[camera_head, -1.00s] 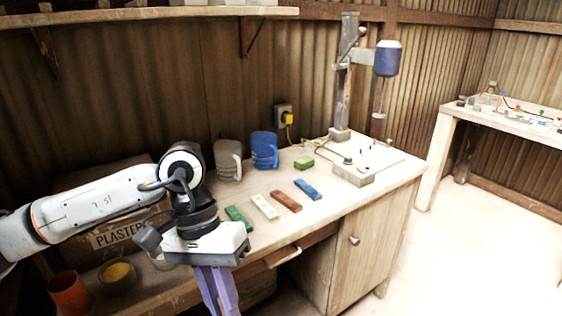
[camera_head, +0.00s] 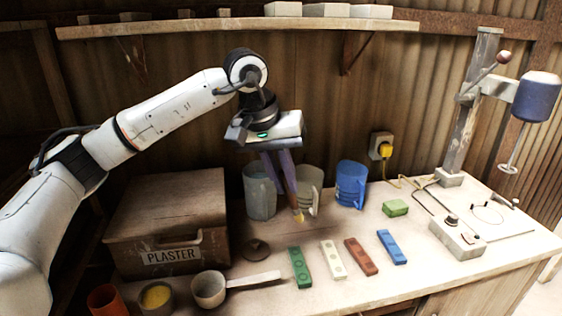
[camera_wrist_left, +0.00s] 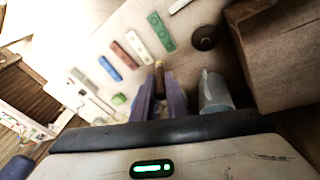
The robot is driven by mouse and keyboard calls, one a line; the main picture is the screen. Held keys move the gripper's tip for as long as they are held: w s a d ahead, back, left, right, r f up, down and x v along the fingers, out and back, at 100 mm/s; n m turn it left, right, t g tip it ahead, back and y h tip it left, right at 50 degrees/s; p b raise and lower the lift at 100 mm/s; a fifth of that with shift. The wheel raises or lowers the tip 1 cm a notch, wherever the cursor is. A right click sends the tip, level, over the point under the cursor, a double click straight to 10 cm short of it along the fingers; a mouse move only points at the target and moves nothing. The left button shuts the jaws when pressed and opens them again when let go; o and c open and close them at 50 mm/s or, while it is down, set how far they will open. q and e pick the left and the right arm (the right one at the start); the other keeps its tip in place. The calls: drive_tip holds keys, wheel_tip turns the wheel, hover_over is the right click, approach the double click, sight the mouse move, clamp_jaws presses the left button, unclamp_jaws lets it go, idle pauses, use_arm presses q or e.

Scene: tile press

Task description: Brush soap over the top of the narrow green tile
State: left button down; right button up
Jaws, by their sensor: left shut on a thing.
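The narrow green tile (camera_head: 300,267) lies flat on the bench at the left end of a row of tiles. It also shows in the left wrist view (camera_wrist_left: 161,32). My left gripper (camera_head: 292,205), with purple fingers, points down behind the tile row, near the mugs and apart from the green tile. It is shut on a slim tan thing that looks like the brush (camera_wrist_left: 159,75). Its yellowish tip (camera_head: 298,217) shows below the fingers in the head view; most of the rest is hidden between them. My right gripper is not in view.
A grey cup (camera_head: 260,195), a pale mug (camera_head: 309,178) and a blue mug (camera_head: 351,184) stand behind. White, red and blue tiles, a green block (camera_head: 395,208), a ladle (camera_head: 208,290), a pot with yellow contents (camera_head: 157,296), a plaster box (camera_head: 165,220) and a drill press (camera_head: 470,110) surround the work area.

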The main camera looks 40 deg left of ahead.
use_arm(q)
drive_tip(key=a+f+b, duration=0.1)
drive_tip(key=b, duration=0.1)
drive_tip(key=w+f+b, duration=0.1)
drive_tip(key=f+b, duration=0.1)
drive_tip(key=shift+a+n+t+y, duration=0.3)
drive_tip(key=shift+a, duration=0.1)
